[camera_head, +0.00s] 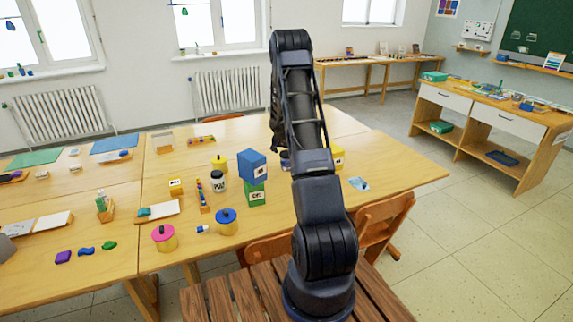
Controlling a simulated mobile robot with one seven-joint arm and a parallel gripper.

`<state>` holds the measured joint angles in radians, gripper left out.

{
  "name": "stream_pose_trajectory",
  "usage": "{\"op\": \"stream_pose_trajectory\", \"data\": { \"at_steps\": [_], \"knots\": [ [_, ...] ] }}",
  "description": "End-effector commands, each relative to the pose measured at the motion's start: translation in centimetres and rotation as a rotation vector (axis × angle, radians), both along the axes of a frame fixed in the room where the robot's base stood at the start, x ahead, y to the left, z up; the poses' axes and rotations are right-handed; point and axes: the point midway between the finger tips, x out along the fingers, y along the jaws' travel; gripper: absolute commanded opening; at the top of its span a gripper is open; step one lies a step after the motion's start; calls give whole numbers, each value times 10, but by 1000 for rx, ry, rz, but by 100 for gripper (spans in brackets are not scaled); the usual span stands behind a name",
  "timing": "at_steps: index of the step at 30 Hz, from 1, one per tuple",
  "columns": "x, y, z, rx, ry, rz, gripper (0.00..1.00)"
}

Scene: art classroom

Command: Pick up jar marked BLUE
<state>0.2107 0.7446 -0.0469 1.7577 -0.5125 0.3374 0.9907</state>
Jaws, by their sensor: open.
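A yellow jar with a blue lid (227,222) stands near the front edge of the table. No word can be read on it, so I cannot tell if it is marked BLUE. A jar with a pink lid (164,238) stands to its left, and a jar with a yellow lid (219,162) stands farther back. A white jar with a black lid (218,182) bears a label too small to read. A small dark blue thing (285,160) is partly hidden by my arm. My arm rises at the centre, and my gripper is hidden behind it.
A blue box (252,166) sits on a green box (256,194), right of the jars. A yellow box (337,157) is partly behind my arm. Orange chairs (383,222) stand at the table's front edge. The right part of the wooden table (405,170) is mostly clear.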

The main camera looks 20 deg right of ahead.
Motion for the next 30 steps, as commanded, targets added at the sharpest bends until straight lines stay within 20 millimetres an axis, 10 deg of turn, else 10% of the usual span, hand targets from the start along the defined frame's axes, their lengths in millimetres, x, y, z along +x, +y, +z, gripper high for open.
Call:
{"op": "stream_pose_trajectory", "data": {
  "at_steps": [19, 30],
  "knots": [
    [10, -13, -46, -1, 1, 0, 92],
    [10, -12, -46, 0, 1, 0, 35]
  ]
}}
